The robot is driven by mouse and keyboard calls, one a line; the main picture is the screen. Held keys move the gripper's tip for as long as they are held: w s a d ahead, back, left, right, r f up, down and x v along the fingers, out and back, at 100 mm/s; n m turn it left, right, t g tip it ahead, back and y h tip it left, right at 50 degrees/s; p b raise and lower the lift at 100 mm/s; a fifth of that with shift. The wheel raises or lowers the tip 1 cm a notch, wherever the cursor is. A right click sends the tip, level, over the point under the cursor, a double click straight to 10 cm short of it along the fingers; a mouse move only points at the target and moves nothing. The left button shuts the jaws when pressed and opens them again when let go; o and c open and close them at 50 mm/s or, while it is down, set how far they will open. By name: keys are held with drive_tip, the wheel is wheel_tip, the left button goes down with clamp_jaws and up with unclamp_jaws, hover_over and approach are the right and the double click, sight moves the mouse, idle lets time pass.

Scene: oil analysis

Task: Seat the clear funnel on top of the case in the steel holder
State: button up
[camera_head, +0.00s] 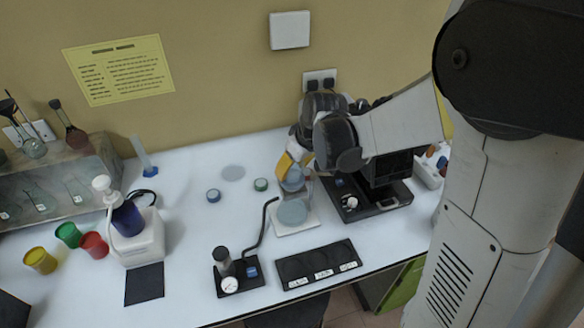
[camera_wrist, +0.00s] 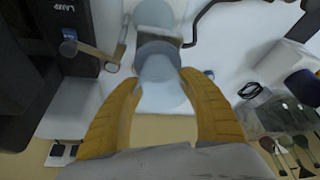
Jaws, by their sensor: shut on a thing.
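My gripper (camera_wrist: 161,82) has two yellow fingers closed on the sides of the pale, clear funnel (camera_wrist: 162,98). In the head view my gripper (camera_head: 291,168) is above the back of a small white base, with the funnel (camera_head: 293,183) below its fingers. The case is not clearly distinguishable.
A pale round disc (camera_head: 292,212) lies on the white base (camera_head: 294,228). A black instrument (camera_head: 372,200) stands close to the right. A bent black tube and gauge unit (camera_head: 238,276) stand in front left.

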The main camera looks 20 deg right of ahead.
drive_tip(key=shift+f, duration=0.2)
drive_tip(key=o, duration=1.6)
drive_tip(key=shift+r, duration=0.15)
wheel_tip(320, 180, up, 7)
drive_tip(key=p, duration=0.4)
drive_tip(key=shift+p, duration=0.4)
